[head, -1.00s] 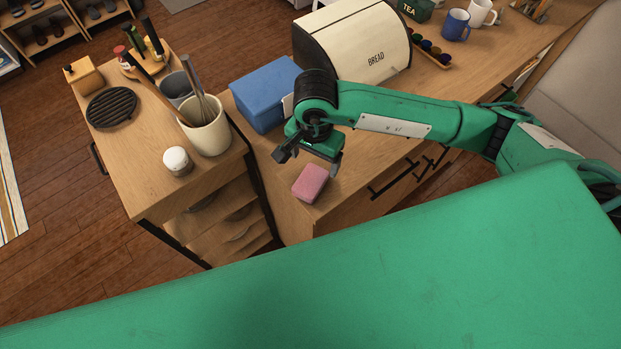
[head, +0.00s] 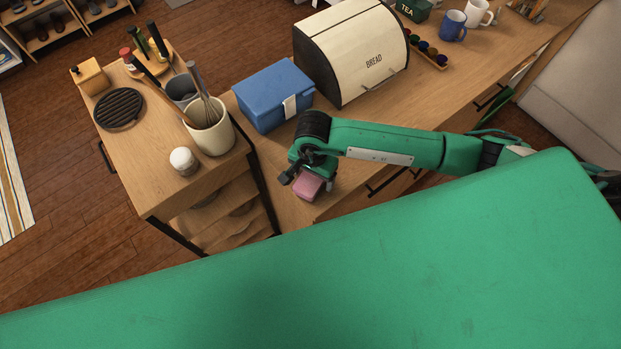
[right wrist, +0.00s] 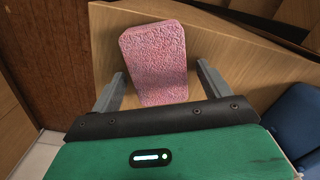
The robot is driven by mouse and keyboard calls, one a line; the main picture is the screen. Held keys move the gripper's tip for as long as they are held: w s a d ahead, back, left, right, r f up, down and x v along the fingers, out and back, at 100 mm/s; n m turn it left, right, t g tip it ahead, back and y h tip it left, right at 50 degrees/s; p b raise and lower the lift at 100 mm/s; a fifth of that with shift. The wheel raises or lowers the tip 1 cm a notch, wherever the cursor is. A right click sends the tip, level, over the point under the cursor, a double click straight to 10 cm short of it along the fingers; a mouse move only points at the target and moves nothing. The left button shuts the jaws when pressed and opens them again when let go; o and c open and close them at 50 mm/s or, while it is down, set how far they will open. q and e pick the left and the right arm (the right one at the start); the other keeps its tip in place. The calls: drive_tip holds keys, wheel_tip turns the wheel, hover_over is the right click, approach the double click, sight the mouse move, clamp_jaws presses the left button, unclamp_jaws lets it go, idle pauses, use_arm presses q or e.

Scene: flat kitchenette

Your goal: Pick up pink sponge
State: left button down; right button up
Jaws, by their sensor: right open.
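The pink sponge (head: 308,187) lies on the wooden counter near its front left corner, partly covered by my right gripper in the head view. My right gripper (head: 306,185) is over the sponge with its jaws open. In the right wrist view the sponge (right wrist: 156,62) shows between the two grey fingers of the gripper (right wrist: 160,88), with a gap on either side. The sponge's near end reaches back between the fingers. Whether the fingers are level with the sponge is hard to tell. My left gripper is not in view.
A blue box (head: 272,97) stands behind the gripper, with a bread bin (head: 350,50) beyond it. The counter's front edge is close to the sponge.

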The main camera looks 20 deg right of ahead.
drive_tip(key=c, duration=1.1)
drive_tip(key=shift+r+b, duration=0.3)
drive_tip(key=shift+r, duration=0.25)
drive_tip(key=shift+r+b, duration=2.85)
drive_tip(key=shift+r, duration=6.65)
